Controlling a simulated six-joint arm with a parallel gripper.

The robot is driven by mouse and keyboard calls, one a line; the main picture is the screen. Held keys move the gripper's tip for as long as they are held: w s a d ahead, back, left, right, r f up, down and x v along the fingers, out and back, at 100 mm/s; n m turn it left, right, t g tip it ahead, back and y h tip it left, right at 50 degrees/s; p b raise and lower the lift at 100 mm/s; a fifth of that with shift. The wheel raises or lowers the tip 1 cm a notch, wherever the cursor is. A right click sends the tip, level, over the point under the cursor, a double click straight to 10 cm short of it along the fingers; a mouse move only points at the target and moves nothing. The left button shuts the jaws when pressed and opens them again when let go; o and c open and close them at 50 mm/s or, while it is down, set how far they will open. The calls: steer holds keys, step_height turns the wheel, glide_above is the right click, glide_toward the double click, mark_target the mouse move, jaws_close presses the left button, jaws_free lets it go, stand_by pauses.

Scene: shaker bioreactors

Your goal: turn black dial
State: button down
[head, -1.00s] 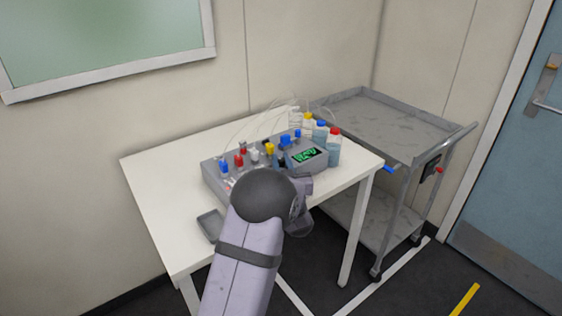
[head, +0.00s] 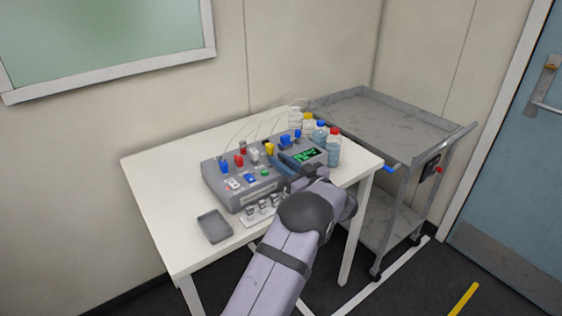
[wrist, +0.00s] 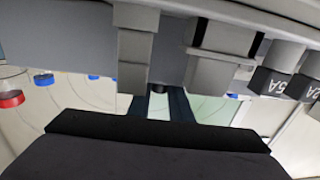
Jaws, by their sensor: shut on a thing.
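The black dial (wrist: 158,88) shows as a small dark round knob at the device's face in the wrist view, between the tips of my gripper (wrist: 163,102). My gripper is shut on the dial, with a finger on either side of it. The dial is hidden there behind my gripper. Its turn angle cannot be told.
Coloured valve blocks (head: 239,159) and thin tubes top the device. A grey tray (head: 214,226) and a rack of small vials (head: 262,208) lie in front on the white table (head: 160,210). A grey cart (head: 390,125) stands right.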

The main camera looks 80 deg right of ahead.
mark_target(280, 160)
steer(key=shift+n+t+y, duration=0.6)
steer(key=shift+y, duration=0.1)
steer(key=shift+r+y, duration=0.1)
steer(key=shift+y, duration=0.2)
steer(key=c, duration=1.9)
jaws_free()
steer(key=shift+w, duration=0.1)
steer(key=shift+r+b, duration=0.55)
steer(key=shift+r, duration=4.45)
steer(key=shift+o, duration=1.4)
